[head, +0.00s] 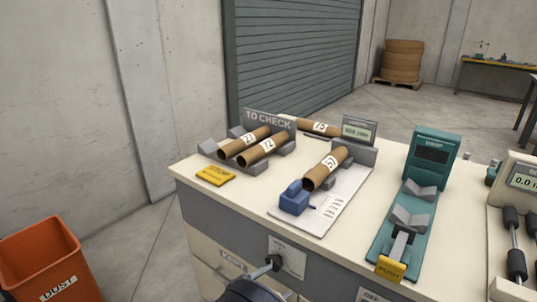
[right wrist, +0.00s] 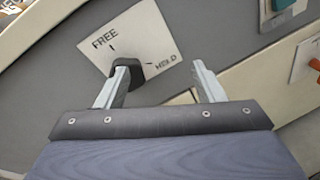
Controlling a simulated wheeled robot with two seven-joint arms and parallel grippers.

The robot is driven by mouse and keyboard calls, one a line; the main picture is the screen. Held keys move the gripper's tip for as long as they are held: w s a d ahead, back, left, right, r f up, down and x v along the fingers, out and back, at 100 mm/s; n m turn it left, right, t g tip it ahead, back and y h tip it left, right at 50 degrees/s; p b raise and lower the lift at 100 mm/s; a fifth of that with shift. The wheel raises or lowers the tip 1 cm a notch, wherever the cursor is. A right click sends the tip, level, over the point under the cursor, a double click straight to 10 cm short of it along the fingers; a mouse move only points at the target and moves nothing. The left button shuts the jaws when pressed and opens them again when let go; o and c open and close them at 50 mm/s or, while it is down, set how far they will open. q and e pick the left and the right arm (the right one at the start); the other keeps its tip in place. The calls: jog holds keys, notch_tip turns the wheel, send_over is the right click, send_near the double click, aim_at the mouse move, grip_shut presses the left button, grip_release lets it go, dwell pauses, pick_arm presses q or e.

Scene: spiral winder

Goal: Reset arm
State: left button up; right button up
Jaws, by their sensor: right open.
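My right gripper (right wrist: 160,80) is open in the right wrist view, its two pale fingers spread in front of the cabinet front. A black knob (right wrist: 127,70) sits on a white plate (right wrist: 150,40) marked FREE and HELD. The left finger overlaps the knob in this view; I cannot tell if they touch. The space between the fingertips holds nothing that I can make out. In the head view the knob (head: 273,262) shows on the cabinet front, just above my dark right gripper at the bottom edge. My left gripper is not in view.
On the bench, a TO CHECK rack (head: 268,119) holds cardboard tubes. Tube 51 (head: 325,168) lies on a stand behind a blue block (head: 295,198). A teal device (head: 436,155) with a yellow PUSH part (head: 390,268) stands right. An orange DUST bin (head: 45,262) stands left.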

jog(key=s+d+r+m+g+y, duration=0.2)
jog(key=s+d+m+g+y, duration=0.4)
jog(key=d, duration=0.4)
jog(key=s+d+r+m+g+y, duration=0.3)
jog(key=s+d+m+g+y, duration=0.15)
jog(key=s+d+m, duration=0.45)
jog(key=s+d+r+m+t+y, duration=0.1)
jog(key=s+r+m+t+y, duration=0.4)
jog(key=s+m, duration=0.35)
notch_tip(320, 180, up, 16)
jog(key=p, duration=1.6)
jog(key=shift+f+m, duration=0.2)
jog(key=shift+m, duration=0.15)
